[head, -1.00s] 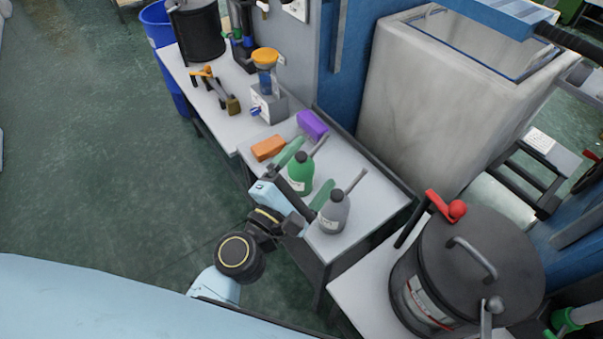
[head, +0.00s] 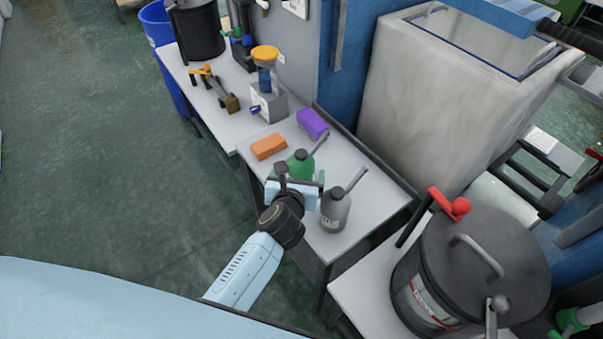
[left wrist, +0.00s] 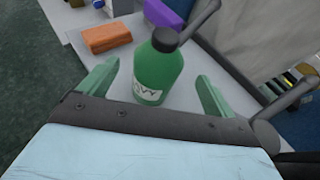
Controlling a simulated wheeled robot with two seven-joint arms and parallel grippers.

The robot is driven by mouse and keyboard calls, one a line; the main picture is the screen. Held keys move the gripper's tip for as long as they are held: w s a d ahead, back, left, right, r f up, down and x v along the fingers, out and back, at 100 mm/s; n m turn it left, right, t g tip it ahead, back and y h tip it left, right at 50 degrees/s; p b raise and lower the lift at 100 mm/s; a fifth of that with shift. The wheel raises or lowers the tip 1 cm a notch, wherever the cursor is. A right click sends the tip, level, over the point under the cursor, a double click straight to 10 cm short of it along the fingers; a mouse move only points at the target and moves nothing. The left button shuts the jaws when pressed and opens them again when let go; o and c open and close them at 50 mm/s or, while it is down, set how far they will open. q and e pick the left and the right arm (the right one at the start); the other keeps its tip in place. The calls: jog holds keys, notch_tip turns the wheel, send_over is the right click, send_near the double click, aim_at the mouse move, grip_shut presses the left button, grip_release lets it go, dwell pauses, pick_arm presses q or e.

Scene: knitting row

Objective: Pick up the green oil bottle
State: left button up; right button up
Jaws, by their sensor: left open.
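The green oil bottle (head: 301,164) stands upright on the grey table (head: 361,192), with a dark cap and a spout. In the head view its lower part is hidden behind my left gripper (head: 293,183). In the left wrist view the bottle (left wrist: 157,70) stands between the two green fingers of my left gripper (left wrist: 157,92), with a visible gap on each side. The gripper is open and holds nothing.
A grey oil bottle (head: 334,211) stands close to the right of my left gripper. An orange block (head: 268,146) and a purple block (head: 313,123) lie behind the green bottle. A large dark lidded drum (head: 470,270) stands at the right.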

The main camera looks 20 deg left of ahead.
aim_at(301, 162)
pick_arm(q)
jog(key=x, duration=0.3)
jog(key=b+x, duration=0.1)
jog(key=x, duration=0.1)
jog(key=shift+w+a+r, duration=0.2)
jog(key=shift+w+r, duration=0.05)
jog(key=shift+w, duration=0.15)
jog(key=shift+c, duration=0.2)
jog(key=shift+r, duration=0.1)
jog(key=c, duration=1.2)
